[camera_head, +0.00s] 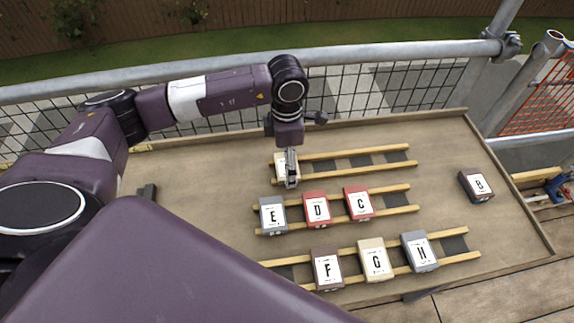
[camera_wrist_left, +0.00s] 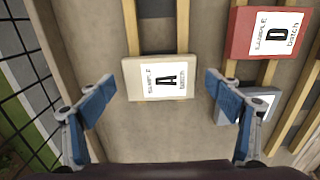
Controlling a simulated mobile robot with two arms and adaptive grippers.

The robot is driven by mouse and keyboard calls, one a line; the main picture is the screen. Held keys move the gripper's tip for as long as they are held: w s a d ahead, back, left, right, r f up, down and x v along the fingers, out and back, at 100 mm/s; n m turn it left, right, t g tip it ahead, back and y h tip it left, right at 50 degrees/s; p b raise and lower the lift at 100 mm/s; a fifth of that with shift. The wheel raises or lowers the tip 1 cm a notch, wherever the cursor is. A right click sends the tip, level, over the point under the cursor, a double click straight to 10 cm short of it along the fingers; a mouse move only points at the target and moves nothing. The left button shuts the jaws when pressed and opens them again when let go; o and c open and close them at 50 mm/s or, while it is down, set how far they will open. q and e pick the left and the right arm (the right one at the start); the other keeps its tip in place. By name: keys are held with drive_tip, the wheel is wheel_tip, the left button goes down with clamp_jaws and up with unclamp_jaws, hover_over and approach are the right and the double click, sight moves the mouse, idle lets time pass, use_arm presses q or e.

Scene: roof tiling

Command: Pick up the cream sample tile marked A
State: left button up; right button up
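The cream sample tile marked A (camera_wrist_left: 134,78) lies on two wooden battens, near the middle of the left wrist view. In the head view the tile (camera_head: 279,166) is partly hidden behind my left gripper (camera_head: 292,183). The left wrist view shows the left gripper (camera_wrist_left: 170,100) open, its two blue-padded fingers apart on either side of the tile and nothing between them gripped. My right gripper is in neither view.
On the lower battens sit tiles E (camera_head: 272,216), D (camera_head: 317,208) and C (camera_head: 358,203), then F (camera_head: 326,269), G (camera_head: 375,260) and H (camera_head: 419,252). Tile B (camera_head: 476,186) lies apart at the right. A metal rail (camera_head: 400,50) runs behind the board.

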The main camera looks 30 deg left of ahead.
use_arm(q)
drive_tip(key=c, duration=1.2)
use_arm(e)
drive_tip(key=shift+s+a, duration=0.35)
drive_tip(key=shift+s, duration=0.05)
use_arm(q)
drive_tip(key=shift+r, duration=0.1)
